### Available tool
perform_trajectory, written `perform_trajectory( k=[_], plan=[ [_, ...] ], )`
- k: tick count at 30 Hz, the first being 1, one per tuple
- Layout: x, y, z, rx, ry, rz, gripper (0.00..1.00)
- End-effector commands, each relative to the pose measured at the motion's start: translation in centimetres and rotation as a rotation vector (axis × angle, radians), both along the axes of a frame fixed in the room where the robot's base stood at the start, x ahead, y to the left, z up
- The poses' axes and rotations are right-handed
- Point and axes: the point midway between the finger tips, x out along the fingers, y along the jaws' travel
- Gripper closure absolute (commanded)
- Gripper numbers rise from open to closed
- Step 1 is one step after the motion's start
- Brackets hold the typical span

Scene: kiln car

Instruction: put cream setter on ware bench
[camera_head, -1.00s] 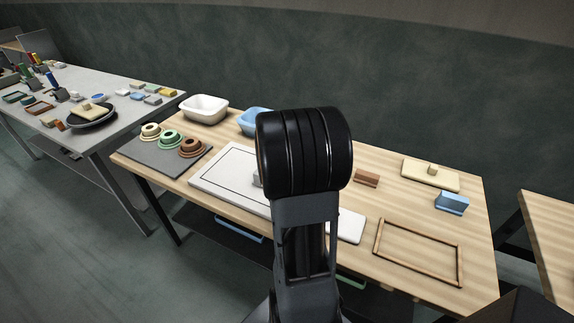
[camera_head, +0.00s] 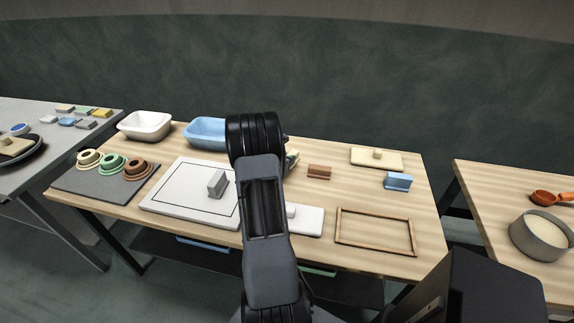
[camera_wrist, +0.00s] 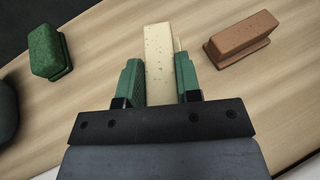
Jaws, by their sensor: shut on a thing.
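In the wrist view my gripper (camera_wrist: 160,85) is shut on the cream setter (camera_wrist: 158,48), a pale speckled block between the two green fingers. I cannot tell whether the setter touches the table. No label shows which table is the ware bench.
A brown block (camera_wrist: 241,42) lies right of the gripper, a green block (camera_wrist: 45,53) left. The wooden table also holds a blue block (camera_head: 398,181), a cream board (camera_head: 362,161) and a wooden frame (camera_head: 376,248). Another table (camera_head: 480,185) with a pot (camera_head: 541,240) stands right.

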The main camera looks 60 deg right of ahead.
Motion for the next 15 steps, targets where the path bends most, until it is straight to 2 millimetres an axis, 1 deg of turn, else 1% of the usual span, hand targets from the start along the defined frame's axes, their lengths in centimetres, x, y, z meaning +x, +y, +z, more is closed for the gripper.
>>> perform_trajectory(
  k=[4,9,12,15],
  plan=[
    [0.1,-0.7,-1.2,0.002,0.002,0.0,0.95],
    [0.2,-0.6,-3.1,0.0,0.002,0.001,0.95],
    [0.2,-0.6,-3.6,-0.001,0.001,0.0,0.95],
    [0.2,-0.6,-3.7,-0.001,0.0,0.001,0.95]
  ],
)
